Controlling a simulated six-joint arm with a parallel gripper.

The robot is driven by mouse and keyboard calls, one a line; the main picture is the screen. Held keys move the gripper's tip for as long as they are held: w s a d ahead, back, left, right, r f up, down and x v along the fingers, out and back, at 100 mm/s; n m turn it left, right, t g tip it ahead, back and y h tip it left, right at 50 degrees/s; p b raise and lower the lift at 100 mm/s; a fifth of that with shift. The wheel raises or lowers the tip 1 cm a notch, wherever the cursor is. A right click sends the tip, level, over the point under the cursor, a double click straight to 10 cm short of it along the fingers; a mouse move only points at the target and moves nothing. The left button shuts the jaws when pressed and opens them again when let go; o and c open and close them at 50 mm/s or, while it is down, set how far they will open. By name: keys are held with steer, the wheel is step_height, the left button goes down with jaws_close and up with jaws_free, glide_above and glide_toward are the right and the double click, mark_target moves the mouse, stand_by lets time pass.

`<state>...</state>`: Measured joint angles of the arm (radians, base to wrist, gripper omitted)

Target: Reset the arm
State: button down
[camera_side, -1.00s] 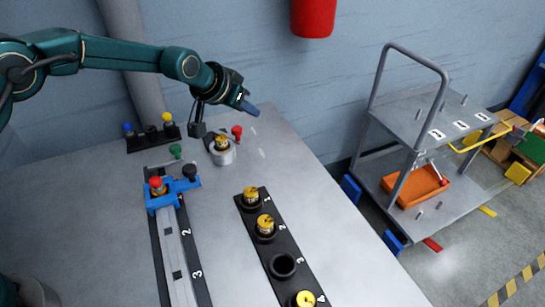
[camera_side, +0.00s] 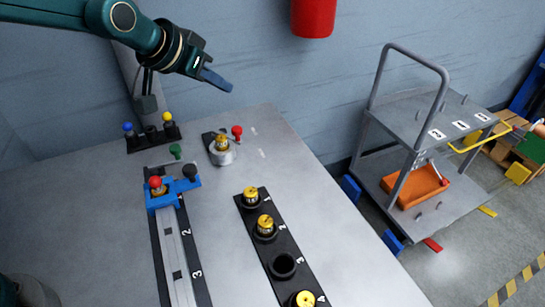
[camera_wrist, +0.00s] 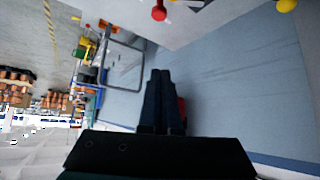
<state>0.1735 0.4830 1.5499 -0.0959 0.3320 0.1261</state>
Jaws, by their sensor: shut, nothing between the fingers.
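My gripper (camera_side: 217,80) is in the air above the far side of the table in the side view, shut and empty, its blue fingers pointing right and slightly down. In the wrist view its shut fingers (camera_wrist: 160,95) show dark against the blue wall. Below it on the table is a round grey fixture (camera_side: 222,156) with a gold pulley in it and a red knob (camera_side: 237,131) beside it. It is well apart from the gripper.
A black numbered rack (camera_side: 272,238) holds several gold pulleys; slot 3 is empty. A blue clamp (camera_side: 172,197) with a red knob sits on a numbered rail. Yellow and blue knobs (camera_side: 167,118) stand at the back. A red cylinder (camera_side: 313,18) hangs near the wall. A trolley (camera_side: 420,160) stands right.

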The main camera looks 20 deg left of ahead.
steer(key=s+a+r+n+t, duration=0.1)
steer(key=s+a+r, duration=0.5)
steer(key=s+r, duration=0.5)
steer(key=s+a+f+g+y, duration=0.1)
steer(key=s+f+g, duration=0.1)
steer(key=s+f, duration=0.3)
steer(key=s+a+f+n+g, duration=0.1)
steer(key=s+f, duration=0.4)
steer(key=s, duration=0.7)
steer(key=shift+s+a+f+n+g+y, duration=0.3)
steer(key=shift+s+g+y, duration=0.1)
steer(key=shift+g, duration=0.2)
